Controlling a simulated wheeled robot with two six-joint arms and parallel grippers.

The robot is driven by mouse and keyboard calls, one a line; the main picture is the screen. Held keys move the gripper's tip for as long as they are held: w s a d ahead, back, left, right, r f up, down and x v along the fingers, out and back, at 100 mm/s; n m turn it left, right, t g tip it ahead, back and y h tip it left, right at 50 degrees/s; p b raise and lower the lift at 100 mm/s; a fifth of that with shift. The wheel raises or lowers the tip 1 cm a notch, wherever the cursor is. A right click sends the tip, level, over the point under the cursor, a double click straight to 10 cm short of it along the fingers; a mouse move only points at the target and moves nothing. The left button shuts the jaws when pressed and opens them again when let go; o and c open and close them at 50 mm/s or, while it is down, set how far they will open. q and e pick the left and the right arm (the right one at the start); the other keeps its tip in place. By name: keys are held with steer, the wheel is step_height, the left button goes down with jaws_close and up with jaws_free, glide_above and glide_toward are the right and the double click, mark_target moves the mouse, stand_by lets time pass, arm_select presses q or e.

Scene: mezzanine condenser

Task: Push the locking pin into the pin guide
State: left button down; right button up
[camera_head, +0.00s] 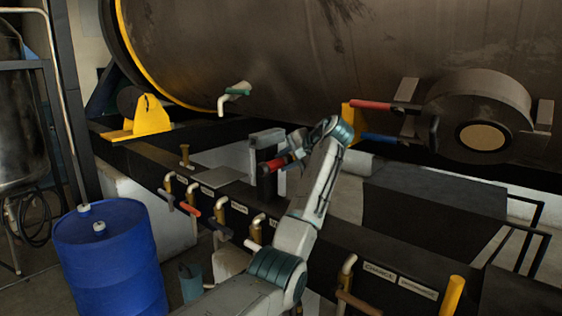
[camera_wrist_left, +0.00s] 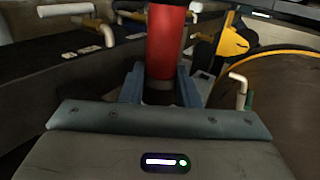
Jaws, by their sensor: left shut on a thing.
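My left gripper (camera_head: 291,159) reaches in from the right of a grey and black bracket on the dark beam. It is shut on a red cylinder (camera_head: 275,164), which looks like the locking pin's grip. In the left wrist view the red cylinder (camera_wrist_left: 166,45) stands between the two blue-grey fingers (camera_wrist_left: 160,88), with a dark part at its base. The grey and black bracket (camera_head: 266,141) beside it may be the pin guide; its opening is hidden. I cannot tell how far the pin sits in it. My right gripper is in neither view.
A large dark tank (camera_head: 300,55) fills the back. Red (camera_head: 370,105) and blue (camera_head: 379,138) levers stick out at the right. A blue drum (camera_head: 110,260) stands front left.

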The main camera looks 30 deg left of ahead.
arm_select(q)
steer(key=shift+w+r, duration=0.15)
steer(key=shift+w, duration=0.55)
steer(key=shift+w+d+r, duration=0.1)
steer(key=shift+w, duration=0.5)
steer(key=shift+w+d, duration=0.15)
steer(key=shift+w, duration=0.8)
steer(key=shift+w+d, duration=0.1)
steer(key=shift+w, duration=0.85)
steer(key=shift+w, duration=0.1)
steer(key=c, duration=1)
jaws_free()
steer(key=shift+d, duration=0.1)
steer(key=shift+f, duration=0.25)
